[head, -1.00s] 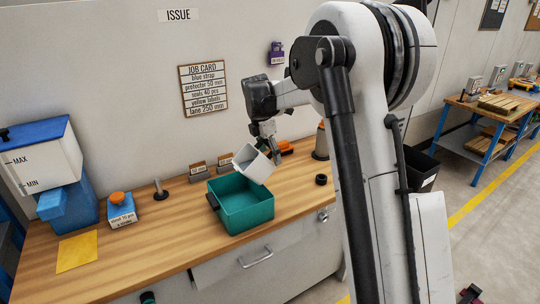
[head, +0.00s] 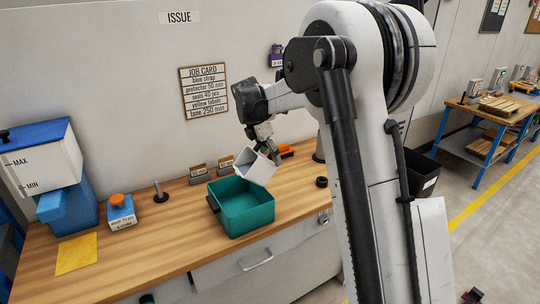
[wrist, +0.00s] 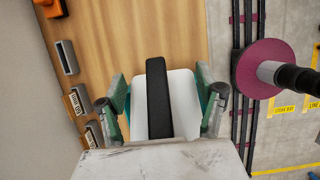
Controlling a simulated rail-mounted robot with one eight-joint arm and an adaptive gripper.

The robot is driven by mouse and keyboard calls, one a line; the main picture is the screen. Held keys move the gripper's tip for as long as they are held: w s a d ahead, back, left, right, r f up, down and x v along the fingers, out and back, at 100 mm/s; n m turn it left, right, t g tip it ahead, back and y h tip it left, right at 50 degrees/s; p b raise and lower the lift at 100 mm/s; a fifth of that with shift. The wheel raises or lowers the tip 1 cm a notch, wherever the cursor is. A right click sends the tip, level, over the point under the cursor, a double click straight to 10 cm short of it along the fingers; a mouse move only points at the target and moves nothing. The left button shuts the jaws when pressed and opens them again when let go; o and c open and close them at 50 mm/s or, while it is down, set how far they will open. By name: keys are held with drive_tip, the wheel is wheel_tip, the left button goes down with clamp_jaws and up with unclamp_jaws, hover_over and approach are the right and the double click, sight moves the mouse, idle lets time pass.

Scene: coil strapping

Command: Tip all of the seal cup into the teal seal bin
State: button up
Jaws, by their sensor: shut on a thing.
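The white seal cup (head: 256,167) is held tilted above the right rear part of the teal seal bin (head: 241,222), its open mouth turned toward the left. My gripper (head: 268,149) is shut on the cup. In the wrist view the cup (wrist: 182,105) sits between the two fingers of my gripper (wrist: 165,104), with a dark bar across its middle. A little of the bin shows behind the fingers there. The bin stands upright on the wooden bench; the visible part of its inside looks empty. I cannot see what the cup holds.
Small label holders (head: 199,174) stand behind the bin. A black ring (head: 321,182) lies to its right. A blue box with an orange cap (head: 121,210), a metal post (head: 160,192) and a yellow sheet (head: 76,253) are to the left.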

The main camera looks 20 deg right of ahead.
drive_tip(key=shift+a+r+h, duration=0.2)
drive_tip(key=shift+h, duration=0.2)
drive_tip(key=shift+a+r+h+b, duration=0.2)
drive_tip(key=shift+h+b, duration=0.2)
drive_tip(key=shift+h, duration=0.2)
drive_tip(key=shift+s+a+r+h+b, duration=0.1)
drive_tip(key=shift+a+h+b, duration=0.15)
drive_tip(key=shift+h+b, duration=0.2)
drive_tip(key=shift+a+h, duration=0.1)
drive_tip(key=shift+h, duration=0.15)
drive_tip(key=shift+a, duration=0.1)
drive_tip(key=shift+a+t+h+b, duration=0.15)
drive_tip(key=shift+t+h+b, duration=0.15)
drive_tip(key=shift+h+b, duration=0.1)
